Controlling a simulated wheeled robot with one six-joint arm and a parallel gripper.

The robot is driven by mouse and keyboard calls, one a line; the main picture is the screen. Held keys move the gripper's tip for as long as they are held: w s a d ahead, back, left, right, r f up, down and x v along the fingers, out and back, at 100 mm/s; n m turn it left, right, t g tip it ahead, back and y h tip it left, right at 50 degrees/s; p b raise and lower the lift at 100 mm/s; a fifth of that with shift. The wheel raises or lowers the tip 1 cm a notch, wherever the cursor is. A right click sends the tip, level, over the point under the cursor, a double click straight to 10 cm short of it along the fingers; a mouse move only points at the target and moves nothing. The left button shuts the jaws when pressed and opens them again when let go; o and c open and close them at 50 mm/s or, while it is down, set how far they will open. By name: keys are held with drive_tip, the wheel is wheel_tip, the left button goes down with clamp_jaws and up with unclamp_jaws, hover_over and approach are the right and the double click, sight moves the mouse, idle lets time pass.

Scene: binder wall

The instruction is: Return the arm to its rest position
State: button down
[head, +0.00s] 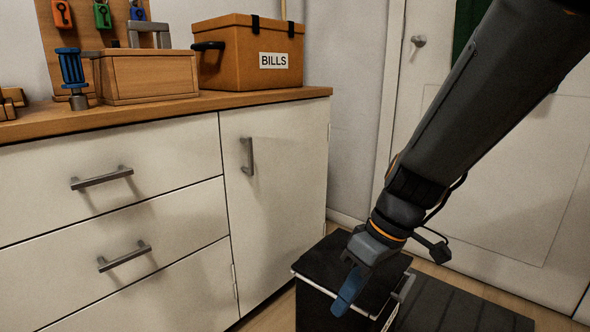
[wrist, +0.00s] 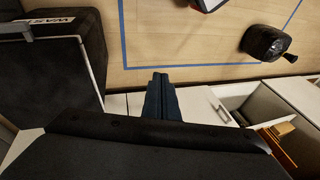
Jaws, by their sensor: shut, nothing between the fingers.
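My arm reaches down from the upper right in the head view. My gripper (head: 345,291) points downward with its blue fingers together and nothing between them. It hangs in front of a black-topped bin (head: 345,262) on the floor, beside the white cabinet; I cannot tell whether it touches the bin. In the wrist view my gripper (wrist: 162,85) shows as dark closed fingers at the middle, over the pale floor. The bin (wrist: 68,65) stands to its left, with partly readable white lettering.
A white cabinet (head: 272,185) with drawers and a door fills the left. An orange BILLS box (head: 240,65) and a wooden box (head: 150,78) stand on its top. A white door (head: 520,165) is behind my arm. In the wrist view, a drawer (wrist: 235,97) is open and a dark object (wrist: 266,42) lies on the floor.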

drive_tip(key=s+a+r+m+h+p, duration=0.1)
drive_tip(key=s+a+r, duration=0.2)
drive_tip(key=s+a, duration=0.3)
drive_tip(key=s+a+r+m+h+p, duration=0.15)
drive_tip(key=s+a+r, duration=0.25)
drive_tip(key=s, duration=0.5)
drive_tip(key=d+r+m+p, duration=0.2)
drive_tip(key=d+r+p, duration=0.4)
drive_tip(key=r+p, duration=0.3)
drive_tip(key=d+r+m+h+p, duration=0.1)
drive_tip(key=d+r+p, duration=0.6)
drive_tip(key=p, duration=0.8)
drive_tip(key=d+r+m+h+p, duration=0.1)
drive_tip(key=d+r+m+p, duration=0.2)
drive_tip(key=d+r+p, duration=0.4)
wheel_tip(320, 180, up, 5)
drive_tip(key=p, duration=0.6)
drive_tip(key=shift+w+d, duration=0.15)
